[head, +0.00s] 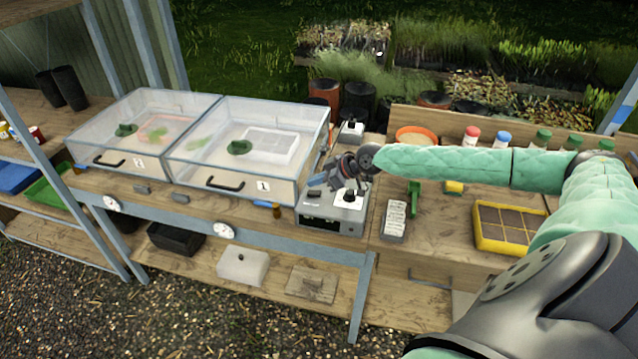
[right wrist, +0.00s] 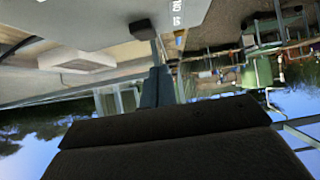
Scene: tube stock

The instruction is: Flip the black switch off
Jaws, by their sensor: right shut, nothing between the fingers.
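A grey control box (head: 330,214) stands on the bench right of the clear-lidded cases. A black switch (head: 349,196) sits on a pale plate on its top. A second small box with a black switch (head: 351,123) stands behind it. My right gripper (head: 333,184) is shut and empty, low over the control box, left of and close to the front switch. In the right wrist view, the shut fingers (right wrist: 157,85) point at a grey surface with a black switch (right wrist: 142,30) close to their tips. I cannot tell whether they touch it. My left gripper is not in view.
Two clear-lidded cases (head: 230,185) numbered 1 and 2 stand left of the control box. A white labelled block (head: 394,222), a green tool (head: 414,198) and a yellow tray (head: 480,240) lie to the right. Bottles and an orange-rimmed bowl (head: 416,134) stand behind my right arm.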

